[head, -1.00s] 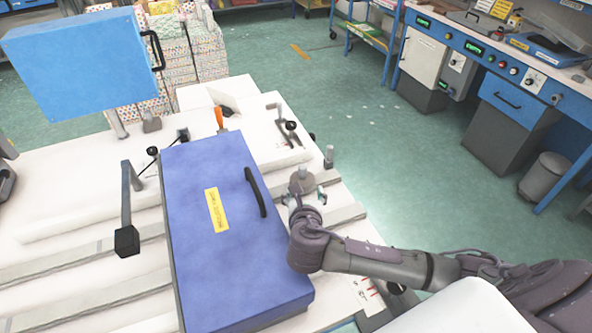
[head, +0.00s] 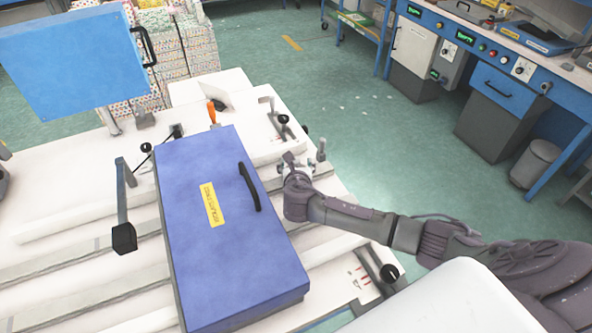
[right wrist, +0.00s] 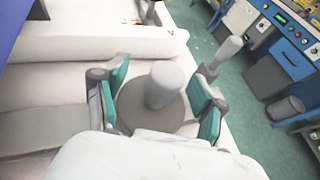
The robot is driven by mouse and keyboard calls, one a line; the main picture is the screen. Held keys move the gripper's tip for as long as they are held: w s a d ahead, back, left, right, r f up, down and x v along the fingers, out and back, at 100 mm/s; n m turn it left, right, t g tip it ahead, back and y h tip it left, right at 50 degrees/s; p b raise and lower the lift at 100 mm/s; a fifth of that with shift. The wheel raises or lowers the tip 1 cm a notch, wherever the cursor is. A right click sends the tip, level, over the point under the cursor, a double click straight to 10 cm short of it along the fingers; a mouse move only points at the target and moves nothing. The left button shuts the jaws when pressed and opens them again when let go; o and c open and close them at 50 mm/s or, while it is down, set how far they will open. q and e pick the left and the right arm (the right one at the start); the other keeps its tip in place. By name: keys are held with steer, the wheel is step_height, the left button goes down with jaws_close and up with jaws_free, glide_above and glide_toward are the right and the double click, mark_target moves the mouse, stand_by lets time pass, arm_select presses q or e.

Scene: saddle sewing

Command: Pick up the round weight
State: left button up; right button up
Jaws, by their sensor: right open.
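The round weight (right wrist: 140,108) is a grey disc with a thick upright knob, in the middle of the right wrist view. It stands on the white table near its right edge. My right gripper (right wrist: 158,100) is open, with one teal-padded finger on each side of the weight and gaps to the knob. In the head view my right gripper (head: 298,168) is just right of the blue-violet box and largely hides the weight. My left gripper is not in view.
The blue-violet box (head: 225,235) with a black handle lies close left of my right gripper. A short grey post (head: 321,150) stands just beyond it and also shows in the right wrist view (right wrist: 228,50). A blue panel (head: 70,60) stands at the back left.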

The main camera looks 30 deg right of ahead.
steer(key=shift+w+d+f, duration=0.25)
steer(key=shift+w+f, duration=0.1)
steer(key=shift+w, duration=0.2)
steer(key=shift+s, duration=0.15)
steer(key=c, duration=1.2)
steer(key=shift+f, duration=0.1)
jaws_close()
steer(key=shift+f, duration=0.1)
steer(key=shift+a, duration=0.1)
